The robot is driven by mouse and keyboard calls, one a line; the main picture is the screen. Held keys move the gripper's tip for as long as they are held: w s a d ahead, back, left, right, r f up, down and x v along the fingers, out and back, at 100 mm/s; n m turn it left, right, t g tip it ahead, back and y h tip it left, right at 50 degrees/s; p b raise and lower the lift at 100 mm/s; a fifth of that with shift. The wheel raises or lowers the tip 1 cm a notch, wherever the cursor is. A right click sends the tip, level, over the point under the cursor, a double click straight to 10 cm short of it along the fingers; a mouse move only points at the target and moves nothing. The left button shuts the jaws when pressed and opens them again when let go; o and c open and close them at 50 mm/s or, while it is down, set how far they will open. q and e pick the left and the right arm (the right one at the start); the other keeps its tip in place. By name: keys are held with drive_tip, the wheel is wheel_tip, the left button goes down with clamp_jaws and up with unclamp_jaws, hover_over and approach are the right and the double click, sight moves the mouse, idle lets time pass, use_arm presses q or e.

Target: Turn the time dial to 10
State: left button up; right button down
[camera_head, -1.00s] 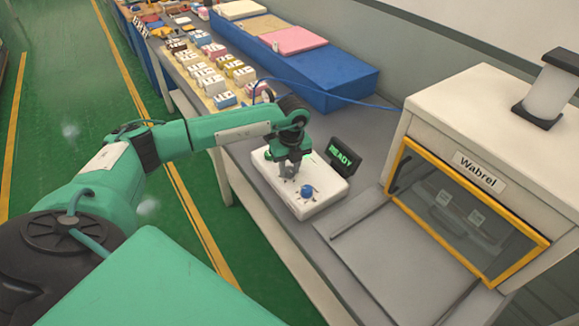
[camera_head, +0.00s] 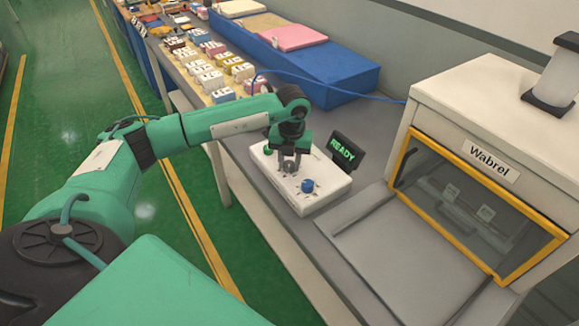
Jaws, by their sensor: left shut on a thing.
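The white control box (camera_head: 317,198) sits on the grey bench, with a blue knob (camera_head: 307,186) on its top nearer its front end. My left gripper (camera_head: 289,167) points down over the middle of the box. Its fingers are shut on a grey dial (camera_head: 289,168), which they partly cover. The dial's markings are too small to read. A dark display (camera_head: 344,151) behind the box reads READY in green. My right gripper is not in view.
A white machine labelled Wabrel (camera_head: 478,105) with a yellow-framed window stands at the right, a flat grey plate (camera_head: 390,255) before it. A blue cable runs behind my arm.

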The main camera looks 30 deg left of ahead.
sight(291, 164)
use_arm(q)
drive_tip(key=m+b, duration=0.1)
drive_tip(key=m, duration=0.1)
drive_tip(key=shift+f+m+b, duration=0.1)
drive_tip(key=shift+m+b, duration=0.2)
drive_tip(key=shift+b, duration=0.05)
drive_tip(key=shift+m+b, duration=0.8)
drive_tip(key=shift+m, duration=0.5)
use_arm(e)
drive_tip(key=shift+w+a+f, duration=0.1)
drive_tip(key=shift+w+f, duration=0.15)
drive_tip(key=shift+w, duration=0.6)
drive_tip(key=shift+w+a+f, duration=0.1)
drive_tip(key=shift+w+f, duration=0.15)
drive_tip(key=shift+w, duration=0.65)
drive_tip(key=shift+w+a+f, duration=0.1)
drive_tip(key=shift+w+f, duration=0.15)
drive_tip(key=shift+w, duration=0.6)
use_arm(q)
drive_tip(key=o, duration=1)
drive_tip(key=r, duration=0.4)
drive_tip(key=r+b, duration=0.1)
drive_tip(key=r, duration=0.9)
drive_tip(key=shift+d+b, duration=0.3)
drive_tip(key=shift+b, duration=0.1)
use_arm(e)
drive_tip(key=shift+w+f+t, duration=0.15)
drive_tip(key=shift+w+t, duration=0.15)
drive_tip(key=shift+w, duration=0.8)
